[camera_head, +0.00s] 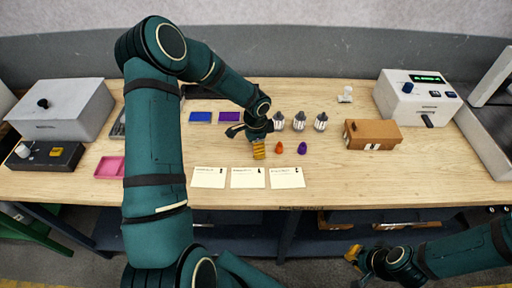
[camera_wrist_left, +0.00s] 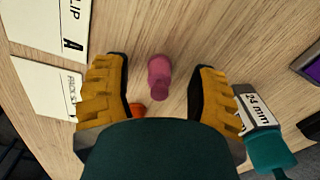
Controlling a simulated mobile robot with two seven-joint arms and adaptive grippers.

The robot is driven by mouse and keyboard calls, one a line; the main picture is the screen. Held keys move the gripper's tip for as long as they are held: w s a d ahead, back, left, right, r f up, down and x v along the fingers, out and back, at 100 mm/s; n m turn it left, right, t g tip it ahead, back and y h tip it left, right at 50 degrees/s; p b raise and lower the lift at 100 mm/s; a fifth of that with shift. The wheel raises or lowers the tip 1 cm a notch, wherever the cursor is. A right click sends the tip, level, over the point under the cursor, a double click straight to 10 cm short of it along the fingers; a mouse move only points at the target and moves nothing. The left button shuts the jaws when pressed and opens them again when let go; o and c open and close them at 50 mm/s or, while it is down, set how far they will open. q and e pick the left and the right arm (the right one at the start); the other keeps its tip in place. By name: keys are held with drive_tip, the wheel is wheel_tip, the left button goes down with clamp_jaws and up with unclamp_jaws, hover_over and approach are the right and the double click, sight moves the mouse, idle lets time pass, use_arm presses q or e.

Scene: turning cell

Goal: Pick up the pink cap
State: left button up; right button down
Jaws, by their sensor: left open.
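The pink cap (camera_wrist_left: 159,75) shows in the left wrist view on the wooden table, between the two yellow fingers of my left gripper (camera_wrist_left: 158,90). The fingers are apart, with visible gaps to the cap on both sides. In the head view my left gripper (camera_head: 259,150) is low over the middle of the table, and I cannot make out the pink cap there. An orange cap (camera_head: 279,148) stands just right of the gripper; it also shows partly hidden in the left wrist view (camera_wrist_left: 137,109). My right gripper (camera_head: 360,260) is at the lower right, off the table's front edge; its jaw opening is unclear.
A purple cap (camera_head: 302,148) is right of the orange one. Three grey-and-white bottles (camera_head: 299,121) stand behind. White cards (camera_head: 248,178) lie in front. A brown box (camera_head: 372,134) is to the right, a pink tray (camera_head: 109,167) to the left. The front right tabletop is clear.

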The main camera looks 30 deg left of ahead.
use_arm(q)
drive_tip(key=shift+f, duration=0.25)
drive_tip(key=c, duration=0.8)
drive_tip(key=shift+c, duration=0.2)
drive_tip(key=shift+r, duration=0.1)
